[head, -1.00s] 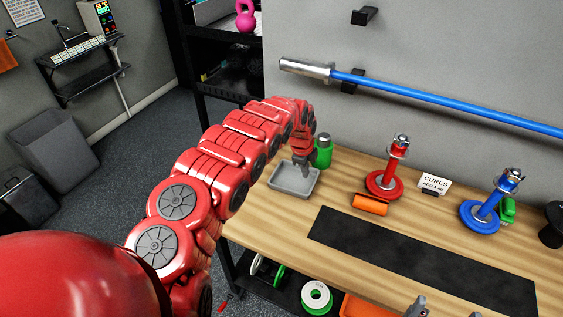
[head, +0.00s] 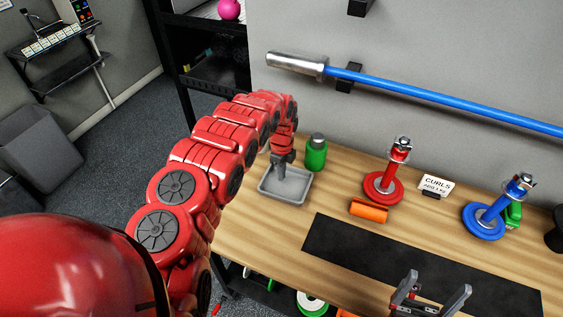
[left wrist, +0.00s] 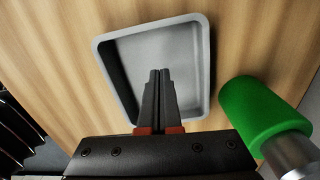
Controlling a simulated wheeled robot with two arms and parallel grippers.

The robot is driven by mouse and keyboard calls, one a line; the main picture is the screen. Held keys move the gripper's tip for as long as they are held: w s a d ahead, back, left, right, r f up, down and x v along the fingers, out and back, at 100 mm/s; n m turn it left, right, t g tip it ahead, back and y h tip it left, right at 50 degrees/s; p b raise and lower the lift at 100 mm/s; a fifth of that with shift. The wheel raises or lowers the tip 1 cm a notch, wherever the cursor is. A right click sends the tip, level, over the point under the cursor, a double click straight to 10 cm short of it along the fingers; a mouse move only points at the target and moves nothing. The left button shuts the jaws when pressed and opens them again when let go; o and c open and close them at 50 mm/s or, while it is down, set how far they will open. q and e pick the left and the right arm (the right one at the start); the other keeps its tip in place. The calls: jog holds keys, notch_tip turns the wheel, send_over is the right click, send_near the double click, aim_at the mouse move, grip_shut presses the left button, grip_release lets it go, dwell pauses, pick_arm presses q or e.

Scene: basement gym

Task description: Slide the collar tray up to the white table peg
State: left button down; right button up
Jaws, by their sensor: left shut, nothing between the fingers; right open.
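The collar tray (head: 297,192) is a shallow grey rectangular tray on the wooden table, near its left end. It looks empty, and it fills the middle of the left wrist view (left wrist: 203,55). My left gripper (head: 280,170) is shut and empty, with its fingers pointing down over the tray; in the left wrist view its closed fingertips (left wrist: 160,75) lie over the tray floor. I cannot tell whether they touch it. My right gripper (head: 430,290) is open and empty at the bottom of the head view, above the table's front. I cannot make out a white table peg.
A green bottle (head: 316,153) stands close behind the tray, also in the left wrist view (left wrist: 262,112). A red dumbbell stand (head: 383,186), orange roller (head: 369,210), CURLS card (head: 436,186) and blue stand (head: 484,220) are further right. A black mat (head: 385,260) lies in front.

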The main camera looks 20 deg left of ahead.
aim_at(271, 179)
pick_arm(q)
jog(key=shift+s+a+f+p, duration=0.1)
jog(key=shift+f+p, duration=0.35)
jog(key=shift+f, duration=0.45)
jog(key=shift+w+a+p, duration=0.2)
jog(key=shift+a+p, duration=0.15)
jog(key=shift+a, duration=1.55)
